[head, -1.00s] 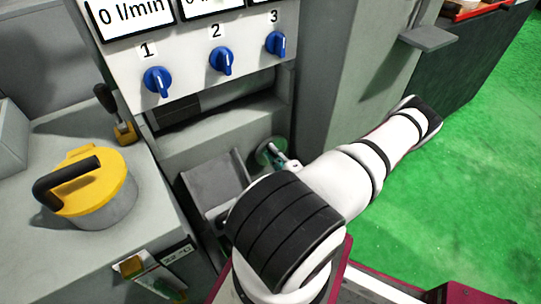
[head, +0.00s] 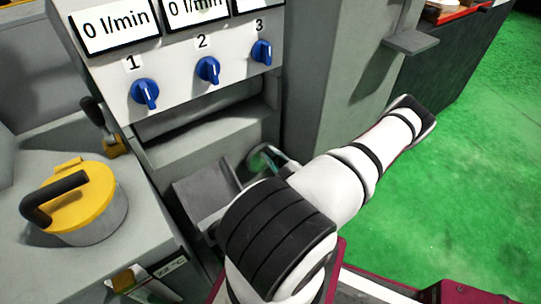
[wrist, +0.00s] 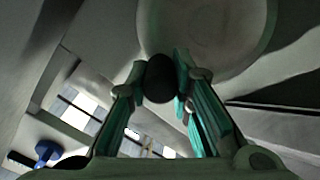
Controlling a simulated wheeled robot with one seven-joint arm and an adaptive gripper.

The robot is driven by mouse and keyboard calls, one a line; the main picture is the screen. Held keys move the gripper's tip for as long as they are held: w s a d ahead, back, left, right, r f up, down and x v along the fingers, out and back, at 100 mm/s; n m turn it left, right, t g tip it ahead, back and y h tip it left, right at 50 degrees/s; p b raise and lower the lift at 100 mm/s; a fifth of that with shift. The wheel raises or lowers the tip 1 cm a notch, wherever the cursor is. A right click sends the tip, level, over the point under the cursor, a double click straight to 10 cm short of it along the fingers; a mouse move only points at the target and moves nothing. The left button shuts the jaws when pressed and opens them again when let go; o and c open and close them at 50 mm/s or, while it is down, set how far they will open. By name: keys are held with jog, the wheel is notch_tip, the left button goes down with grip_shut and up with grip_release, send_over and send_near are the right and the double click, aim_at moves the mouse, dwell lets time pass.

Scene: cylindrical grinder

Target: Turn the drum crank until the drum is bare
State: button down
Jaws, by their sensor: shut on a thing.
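My gripper (wrist: 160,82) is closed around a black round knob, the crank's handle (wrist: 159,70), in the wrist view. A pale round disc (wrist: 205,28) shows behind the knob. In the head view my gripper (head: 265,160) is small and partly hidden behind my arm, low on the machine front beside the grey column. The crank itself cannot be made out there. I cannot tell for certain which part is the drum, or whether anything is wound on it.
The panel above has three blue knobs (head: 208,70) and flow displays reading 0 l/min. A yellow-lidded pot (head: 80,205) with a black handle stands on the left bench. A grey ledge (head: 411,42) juts out at upper right. Green floor (head: 460,190) is open at right.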

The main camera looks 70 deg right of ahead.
jog(key=shift+d, duration=0.1)
jog(key=c, duration=1.4)
grip_release()
jog(key=shift+s, duration=0.1)
jog(key=v, duration=1.2)
jog(key=shift+w, duration=0.2)
